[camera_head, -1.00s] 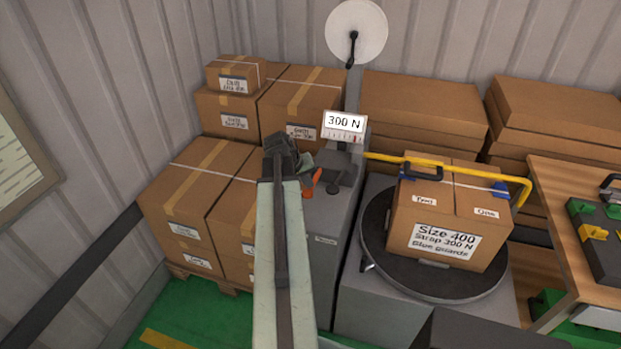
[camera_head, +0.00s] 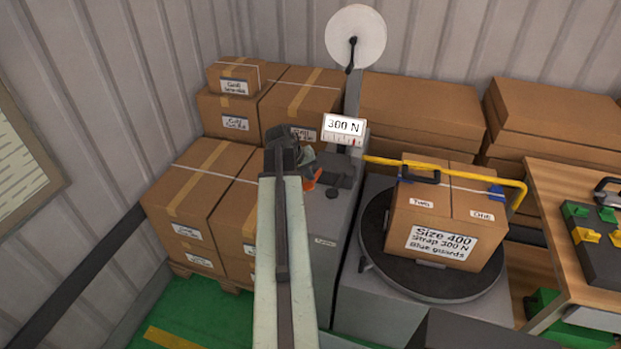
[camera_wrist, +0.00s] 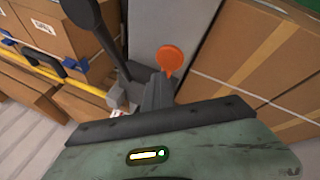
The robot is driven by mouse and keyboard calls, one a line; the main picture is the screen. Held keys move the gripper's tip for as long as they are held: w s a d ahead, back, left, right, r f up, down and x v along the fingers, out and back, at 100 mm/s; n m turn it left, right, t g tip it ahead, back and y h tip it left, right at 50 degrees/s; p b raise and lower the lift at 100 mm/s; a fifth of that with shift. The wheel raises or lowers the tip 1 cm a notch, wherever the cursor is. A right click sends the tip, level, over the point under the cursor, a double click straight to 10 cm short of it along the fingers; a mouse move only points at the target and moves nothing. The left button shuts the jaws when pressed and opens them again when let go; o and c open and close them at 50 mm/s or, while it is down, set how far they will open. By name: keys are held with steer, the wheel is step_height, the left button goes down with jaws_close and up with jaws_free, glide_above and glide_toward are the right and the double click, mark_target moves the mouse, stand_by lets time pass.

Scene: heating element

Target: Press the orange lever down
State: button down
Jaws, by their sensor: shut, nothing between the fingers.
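The orange lever (camera_head: 312,179) shows as a small orange piece on the grey strapping machine (camera_head: 322,222), just right of my wrist and partly hidden by it. In the wrist view its round orange knob (camera_wrist: 172,54) stands just beyond my fingertips. My gripper (camera_head: 306,157) is shut and empty, close beside the lever. In the wrist view the closed fingers (camera_wrist: 158,85) point at the knob and overlap its lower part. I cannot tell whether they touch it.
A dark lever (camera_wrist: 88,22) stands close to the fingers in the wrist view. A "300 N" display (camera_head: 343,127) is behind the gripper. A strapped carton (camera_head: 447,218) sits on a turntable under a yellow bar (camera_head: 455,171). Stacked cartons (camera_head: 190,205) stand close on the left.

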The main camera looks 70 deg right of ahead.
steer(key=shift+d+r+p, duration=0.15)
steer(key=shift+r+p, duration=0.25)
steer(key=shift+r, duration=0.3)
steer(key=r+p, duration=0.1)
steer(key=d+r+p, duration=0.1)
steer(key=r+p, duration=0.2)
steer(key=shift+d+r+p, duration=0.3)
steer(key=shift+r+p, duration=0.1)
steer(key=shift+w, duration=0.15)
